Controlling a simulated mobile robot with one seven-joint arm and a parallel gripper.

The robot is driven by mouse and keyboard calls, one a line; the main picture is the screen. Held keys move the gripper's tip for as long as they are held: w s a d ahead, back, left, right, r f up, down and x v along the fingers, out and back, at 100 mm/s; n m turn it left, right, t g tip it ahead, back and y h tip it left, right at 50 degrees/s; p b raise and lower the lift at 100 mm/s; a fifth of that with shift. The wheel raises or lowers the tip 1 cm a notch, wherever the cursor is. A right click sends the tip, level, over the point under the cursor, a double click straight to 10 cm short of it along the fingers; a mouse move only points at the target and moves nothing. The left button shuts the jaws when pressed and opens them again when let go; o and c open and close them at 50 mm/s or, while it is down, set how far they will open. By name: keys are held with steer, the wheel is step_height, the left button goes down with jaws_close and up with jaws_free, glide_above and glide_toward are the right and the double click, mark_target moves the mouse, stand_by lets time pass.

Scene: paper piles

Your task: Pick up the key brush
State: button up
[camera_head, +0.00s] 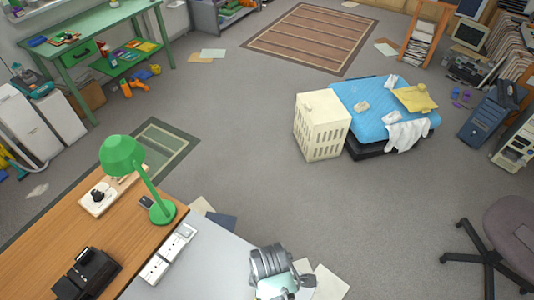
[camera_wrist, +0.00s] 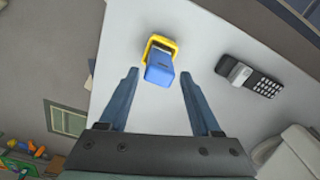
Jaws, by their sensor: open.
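A small blue block with a yellow end (camera_wrist: 158,67), which looks like the key brush, lies on a pale grey surface (camera_wrist: 200,30) in the wrist view. My gripper (camera_wrist: 158,74) is open, with one finger on each side of the brush's near blue end. I see a gap on both sides, and the fingers do not appear to touch it. The height of the fingertips above the surface is hard to tell. In the head view my arm shows at the bottom edge, and I cannot make out the brush or the fingertips there.
A black and silver phone (camera_wrist: 248,76) lies right of the brush. A pale rounded object (camera_wrist: 290,155) is at the lower right. In the head view, a green lamp (camera_head: 125,155) and a power strip (camera_head: 168,252) are on the desk. The grey floor (camera_head: 240,160) beyond is mostly open.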

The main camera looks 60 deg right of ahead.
steer(key=shift+w+f+p, duration=0.2)
steer(key=shift+f+p, duration=0.15)
steer(key=shift+f, duration=2.5)
jaws_close()
